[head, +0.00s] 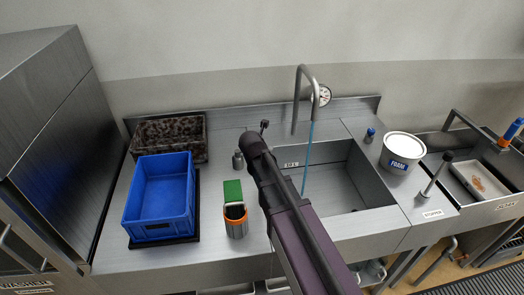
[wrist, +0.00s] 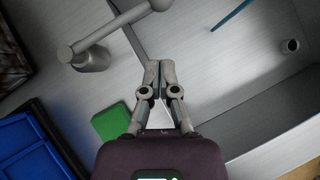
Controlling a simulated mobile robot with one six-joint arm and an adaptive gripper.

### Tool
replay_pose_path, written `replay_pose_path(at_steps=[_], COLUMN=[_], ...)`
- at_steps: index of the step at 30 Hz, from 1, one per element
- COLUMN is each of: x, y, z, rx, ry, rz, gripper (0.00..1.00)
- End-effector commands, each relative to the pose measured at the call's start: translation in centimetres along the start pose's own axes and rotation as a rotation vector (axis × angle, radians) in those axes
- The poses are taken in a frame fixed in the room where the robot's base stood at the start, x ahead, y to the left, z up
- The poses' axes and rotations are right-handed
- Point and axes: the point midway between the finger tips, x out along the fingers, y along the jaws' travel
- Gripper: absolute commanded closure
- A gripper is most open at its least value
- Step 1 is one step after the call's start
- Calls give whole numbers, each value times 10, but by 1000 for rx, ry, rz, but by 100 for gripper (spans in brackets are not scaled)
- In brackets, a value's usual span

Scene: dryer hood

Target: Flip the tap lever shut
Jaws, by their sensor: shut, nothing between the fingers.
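The tap's tall curved grey spout (head: 299,88) stands at the back of the sink (head: 345,190), with a thin blue stream of water (head: 308,155) falling from it. In the wrist view, the grey tap lever (wrist: 110,34) runs from a round base (wrist: 92,57) up and right to a rounded end near the top edge. The base also shows in the head view (head: 238,160), just left of my arm. My gripper (wrist: 160,68) is shut and empty, apart from the lever, to the lower right of its base in the wrist view. My arm hides the gripper in the head view.
A blue crate (head: 133,200) stands at left before a dark speckled tray (head: 140,128). A green sponge (head: 232,191) and an orange-banded container (head: 236,228) are left of my arm. A white foam tub (head: 402,148) stands right of the sink.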

Motion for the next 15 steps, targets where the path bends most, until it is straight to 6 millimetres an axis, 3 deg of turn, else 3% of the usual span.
replay_pose_path(at_steps=[3,15], x=[-18,-55], y=[-5,-16], z=[2,4], rx=[0,0], ry=[0,0], rz=[0,-1], gripper=[100,100])
